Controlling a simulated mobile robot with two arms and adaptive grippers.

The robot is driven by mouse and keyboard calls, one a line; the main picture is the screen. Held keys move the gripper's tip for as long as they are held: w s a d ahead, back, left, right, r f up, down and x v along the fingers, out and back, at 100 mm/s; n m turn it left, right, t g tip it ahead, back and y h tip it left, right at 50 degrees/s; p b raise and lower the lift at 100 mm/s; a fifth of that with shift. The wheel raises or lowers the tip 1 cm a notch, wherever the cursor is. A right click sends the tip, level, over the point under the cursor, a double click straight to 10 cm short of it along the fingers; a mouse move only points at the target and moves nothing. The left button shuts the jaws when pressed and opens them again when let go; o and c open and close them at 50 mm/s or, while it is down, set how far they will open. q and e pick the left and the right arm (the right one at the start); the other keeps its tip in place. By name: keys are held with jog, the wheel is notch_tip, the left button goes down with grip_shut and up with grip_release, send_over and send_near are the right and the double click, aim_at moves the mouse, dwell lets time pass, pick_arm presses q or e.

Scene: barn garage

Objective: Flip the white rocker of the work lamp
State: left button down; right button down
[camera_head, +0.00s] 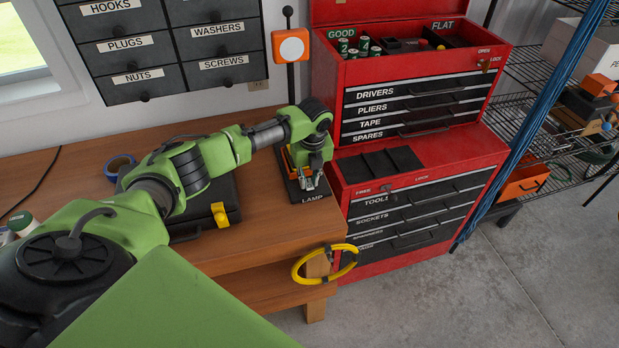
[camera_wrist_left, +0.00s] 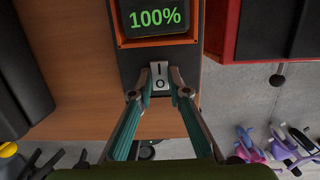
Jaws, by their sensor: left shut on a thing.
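The work lamp (camera_head: 291,46) stands at the right end of the wooden bench, with an orange and white head on a black stem. Its black base (camera_head: 313,198) is labelled LAMP and partly hidden by my left arm. In the left wrist view, the white rocker (camera_wrist_left: 160,75), marked I and O, sits on the base below a green 100% display (camera_wrist_left: 155,18). My left gripper (camera_head: 307,181) is over the base. In the left wrist view its fingertips (camera_wrist_left: 160,82) are closed around the rocker, one at each side. My right gripper is not in view.
A red tool chest (camera_head: 420,160) stands close to the right of the lamp. A black case (camera_head: 205,205) with a yellow latch and blue tape (camera_head: 119,166) lie on the bench. A yellow cable coil (camera_head: 325,264) hangs at the front edge. Labelled drawers (camera_head: 160,45) are above.

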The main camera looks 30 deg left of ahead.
aim_at(308, 182)
pick_arm(q)
jog(key=shift+w+a+f+g+h+b, duration=0.2)
jog(key=shift+g+h+b, duration=0.3)
jog(key=shift+b, duration=0.25)
jog(key=shift+r+h+b, duration=0.15)
jog(key=shift+h+b, duration=0.25)
jog(key=shift+b, duration=0.05)
jog(key=c, duration=1.9)
grip_release()
jog(key=r, duration=1.2)
jog(key=shift+w+a, duration=0.15)
jog(key=shift+a, duration=0.1)
jog(key=shift+g, duration=0.3)
